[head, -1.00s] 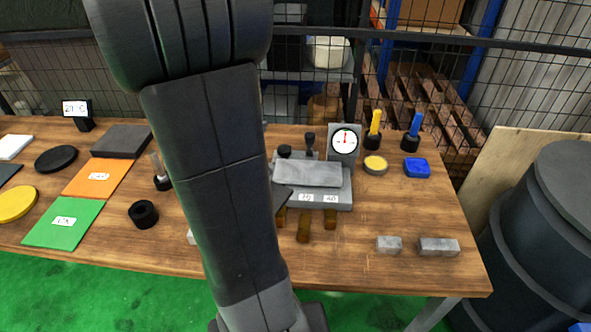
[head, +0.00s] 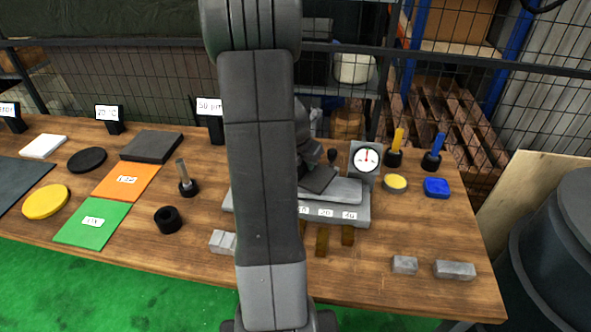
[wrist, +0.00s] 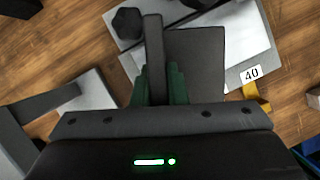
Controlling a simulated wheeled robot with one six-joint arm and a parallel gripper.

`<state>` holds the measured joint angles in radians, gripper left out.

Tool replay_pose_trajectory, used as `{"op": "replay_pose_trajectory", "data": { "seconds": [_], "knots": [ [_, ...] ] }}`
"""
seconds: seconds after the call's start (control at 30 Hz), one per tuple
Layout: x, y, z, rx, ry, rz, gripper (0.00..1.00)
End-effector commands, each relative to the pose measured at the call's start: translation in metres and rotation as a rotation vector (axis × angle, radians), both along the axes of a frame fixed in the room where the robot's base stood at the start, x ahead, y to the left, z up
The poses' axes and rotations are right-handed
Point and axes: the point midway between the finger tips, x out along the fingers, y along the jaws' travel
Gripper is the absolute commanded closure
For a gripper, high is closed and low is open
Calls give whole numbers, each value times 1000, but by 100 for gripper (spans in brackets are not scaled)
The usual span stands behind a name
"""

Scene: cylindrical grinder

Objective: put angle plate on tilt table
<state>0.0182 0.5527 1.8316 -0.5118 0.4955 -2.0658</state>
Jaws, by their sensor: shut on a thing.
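My gripper (wrist: 159,84) has green fingers shut on the upright leg of a dark grey L-shaped angle plate (wrist: 196,62). Its flat leg reaches to the right of the fingers. In the head view the angle plate (head: 318,179) shows over the tilt table, partly behind my arm. The tilt table (head: 349,212) is a grey base with a paler top plate and number labels on its front. In the wrist view the tilt table (wrist: 262,50) lies beneath and around the angle plate. I cannot tell whether the two touch.
A dial gauge (head: 367,160) stands at the table's back right, and a black knob (wrist: 127,22) rises at its back left. Brown blocks (head: 322,240) lie in front. Grey blocks (head: 454,270) sit at the right front.

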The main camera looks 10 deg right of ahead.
Motion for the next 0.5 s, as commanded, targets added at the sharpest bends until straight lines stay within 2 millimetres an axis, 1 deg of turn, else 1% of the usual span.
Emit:
{"op": "replay_pose_trajectory", "data": {
  "seconds": [0.03, 0.1, 0.27, 0.37, 0.5],
  "knots": [
    [7, -5, 4, -1, -5, 0, 100],
    [13, -9, 3, -1, -5, 0, 100],
    [17, -13, 1, -1, -4, 2, 100],
    [17, -13, -5, -2, -2, 2, 100],
    [17, -13, -22, -1, 0, 2, 100]
  ]
}}
